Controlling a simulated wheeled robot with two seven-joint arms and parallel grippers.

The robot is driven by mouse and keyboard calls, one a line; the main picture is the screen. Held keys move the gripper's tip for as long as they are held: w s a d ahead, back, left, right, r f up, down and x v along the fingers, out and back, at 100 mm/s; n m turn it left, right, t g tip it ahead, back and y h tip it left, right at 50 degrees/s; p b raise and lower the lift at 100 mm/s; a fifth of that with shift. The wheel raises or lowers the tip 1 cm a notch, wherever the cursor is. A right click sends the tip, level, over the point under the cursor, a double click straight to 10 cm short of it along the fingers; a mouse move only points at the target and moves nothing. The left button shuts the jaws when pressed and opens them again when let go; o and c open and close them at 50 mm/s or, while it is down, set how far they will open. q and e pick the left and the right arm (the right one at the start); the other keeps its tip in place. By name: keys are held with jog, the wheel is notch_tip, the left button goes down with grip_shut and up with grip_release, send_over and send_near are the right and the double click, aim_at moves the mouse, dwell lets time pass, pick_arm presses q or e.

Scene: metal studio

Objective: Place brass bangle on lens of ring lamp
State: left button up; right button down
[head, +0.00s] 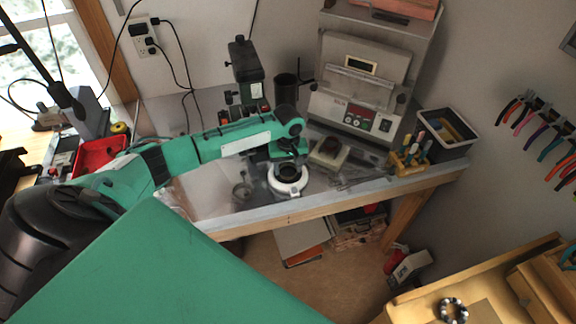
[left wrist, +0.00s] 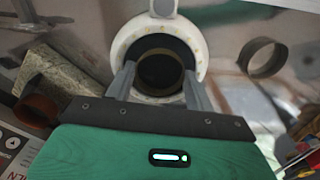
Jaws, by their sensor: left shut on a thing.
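The ring lamp (head: 289,189) stands on the bench near its front edge, a white ring around a dark lens. It also shows in the left wrist view (left wrist: 125,42). My left gripper (head: 287,172) points down over the lamp. In the left wrist view its two fingers (left wrist: 160,82) are shut on the brass bangle (left wrist: 161,53), a dark brownish ring seen against the lens. The bangle lines up roughly with the middle of the lens; I cannot tell whether it touches it. My right gripper is not in view.
A second brownish ring (left wrist: 262,57) lies beside the lamp, showing in the head view as a small round thing (head: 242,191). A small kiln (head: 352,100), a tool holder (head: 408,160) and a black bin (head: 445,132) stand to the right.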

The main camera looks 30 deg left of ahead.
pick_arm(q)
jog(key=o, duration=1.2)
jog(key=shift+o, duration=0.2)
jog(key=shift+r, duration=0.2)
notch_tip(320, 180, up, 12)
jog(key=b, duration=0.3)
jog(key=shift+d+f, duration=0.1)
jog(key=shift+f, duration=0.05)
